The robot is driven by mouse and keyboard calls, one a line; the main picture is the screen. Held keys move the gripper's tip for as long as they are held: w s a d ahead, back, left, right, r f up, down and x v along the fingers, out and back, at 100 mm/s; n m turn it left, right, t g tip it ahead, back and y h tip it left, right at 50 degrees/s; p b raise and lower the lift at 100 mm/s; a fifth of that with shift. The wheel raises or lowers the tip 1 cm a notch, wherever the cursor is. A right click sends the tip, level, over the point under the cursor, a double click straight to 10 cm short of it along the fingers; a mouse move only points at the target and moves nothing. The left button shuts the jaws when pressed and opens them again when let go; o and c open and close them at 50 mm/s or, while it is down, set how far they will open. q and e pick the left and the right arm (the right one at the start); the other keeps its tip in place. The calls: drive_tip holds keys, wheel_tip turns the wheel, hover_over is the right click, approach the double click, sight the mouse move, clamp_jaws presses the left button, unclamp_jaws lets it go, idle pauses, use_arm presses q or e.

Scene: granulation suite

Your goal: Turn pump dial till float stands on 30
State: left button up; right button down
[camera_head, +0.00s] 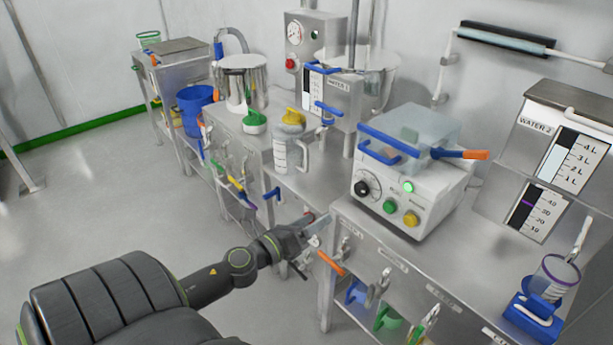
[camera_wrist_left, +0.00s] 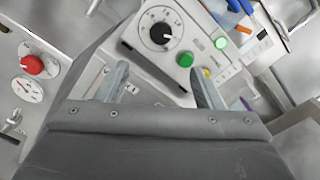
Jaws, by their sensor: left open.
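The pump unit (camera_head: 440,204) is a pale box on the steel bench, with a black dial (camera_head: 362,188) at its front left. In the left wrist view the dial (camera_wrist_left: 160,33) shows its scale ring and lies beyond the fingertips. My left gripper (camera_head: 316,228) is open and empty, in front of and below the dial, apart from it. Its two fingers (camera_wrist_left: 160,87) are spread in the wrist view. The lower WATER 2 gauge (camera_head: 526,217) has a dark tube with a purple band, roughly level with 30. Whether the band is the float is unclear.
Green and yellow buttons (camera_head: 411,219) sit right of the dial. A clear lid with blue handles (camera_head: 381,144) tops the unit. Hooks and coloured tools (camera_head: 388,318) hang along the bench front. A jug (camera_head: 289,150) stands left. A blue-based cup (camera_head: 530,314) stands right.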

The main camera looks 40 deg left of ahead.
use_arm(q)
drive_tip(key=shift+s+b, duration=0.3)
drive_tip(key=shift+s, duration=0.5)
use_arm(e)
drive_tip(key=shift+f, duration=0.6)
